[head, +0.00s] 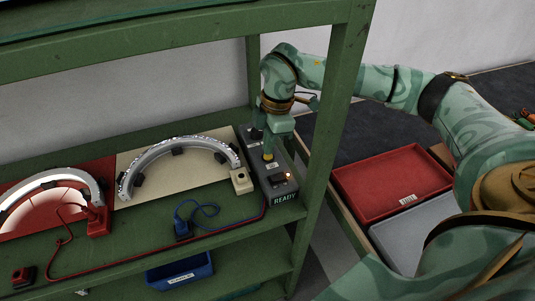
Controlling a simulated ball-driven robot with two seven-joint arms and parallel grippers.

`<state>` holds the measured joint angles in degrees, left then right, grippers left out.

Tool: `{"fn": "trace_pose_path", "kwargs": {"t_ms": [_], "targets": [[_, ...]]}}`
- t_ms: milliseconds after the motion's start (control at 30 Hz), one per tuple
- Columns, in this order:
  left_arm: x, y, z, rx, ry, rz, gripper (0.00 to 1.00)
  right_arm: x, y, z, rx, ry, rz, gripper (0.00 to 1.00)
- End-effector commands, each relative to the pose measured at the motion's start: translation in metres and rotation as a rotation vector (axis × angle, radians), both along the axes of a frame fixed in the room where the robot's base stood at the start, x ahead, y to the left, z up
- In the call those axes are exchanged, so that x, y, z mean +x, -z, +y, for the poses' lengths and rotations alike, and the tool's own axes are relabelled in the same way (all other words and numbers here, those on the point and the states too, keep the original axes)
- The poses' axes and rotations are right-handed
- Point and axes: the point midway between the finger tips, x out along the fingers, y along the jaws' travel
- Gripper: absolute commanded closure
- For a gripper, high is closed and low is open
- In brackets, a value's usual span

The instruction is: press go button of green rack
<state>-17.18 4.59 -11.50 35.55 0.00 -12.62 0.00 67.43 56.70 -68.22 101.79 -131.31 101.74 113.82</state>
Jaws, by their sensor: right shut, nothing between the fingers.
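The green rack (130,47) fills the left and middle of the head view. A dark grey control box (282,190) marked READY stands at the right end of its shelf. A yellow round part (268,157), seemingly a button, is on top of the box, with a small label in front of it. A small orange light glows nearer the front. My right gripper (268,146) reaches past the rack's front right post and points down just above the yellow part. It is shut and empty. I cannot tell whether the fingertips touch the box. My left gripper is out of view.
Two silver arcs on a cream panel (190,193) and a red panel (30,232) lie on the shelf. A blue plug (182,229) and red cables lie in front. A blue bin (180,274) is below. A red tray (385,181) and grey tray (408,243) stand right.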

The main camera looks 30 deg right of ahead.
Motion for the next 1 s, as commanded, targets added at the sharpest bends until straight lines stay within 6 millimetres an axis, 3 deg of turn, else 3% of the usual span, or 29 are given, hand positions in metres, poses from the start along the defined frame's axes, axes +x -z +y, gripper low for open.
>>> {"fn": "trace_pose_path", "kwargs": {"t_ms": [700, 1000], "targets": [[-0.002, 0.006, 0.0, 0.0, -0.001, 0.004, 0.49, 0.0, 0.015, 0.0, 0.0, 0.0, 0.0, 1.0], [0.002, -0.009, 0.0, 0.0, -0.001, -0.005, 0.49, 0.0, -0.002, 0.0, 0.001, 0.001, -0.002, 1.0]]}}
